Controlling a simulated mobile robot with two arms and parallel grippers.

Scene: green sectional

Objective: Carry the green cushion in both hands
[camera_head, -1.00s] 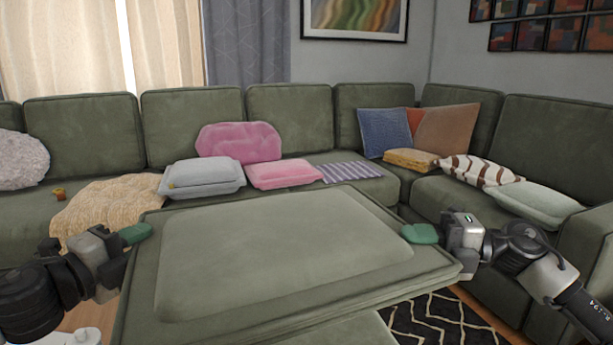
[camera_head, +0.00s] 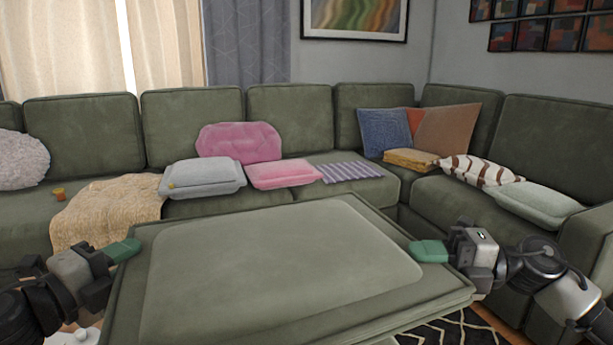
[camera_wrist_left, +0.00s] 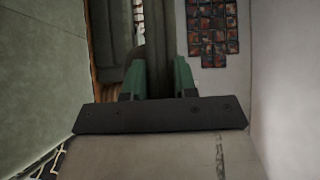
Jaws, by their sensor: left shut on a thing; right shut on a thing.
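The large green cushion (camera_head: 285,262) lies roughly flat in front of me in the head view, held between my two grippers. My left gripper (camera_head: 124,250) is shut on its left edge, with a green fingertip showing over the rim. My right gripper (camera_head: 430,251) is shut on its right edge. In the left wrist view, the left gripper's green fingers (camera_wrist_left: 158,80) close on a dark green edge of the cushion (camera_wrist_left: 158,45). The cushion's underside and the lower fingers are hidden in the head view.
A green sectional sofa (camera_head: 192,122) runs along the back and right. On it are a beige blanket (camera_head: 105,208), a grey cushion (camera_head: 202,176), pink cushions (camera_head: 240,143), a blue cushion (camera_head: 385,132) and a pale green cushion (camera_head: 530,202). A patterned rug (camera_head: 455,332) lies at lower right.

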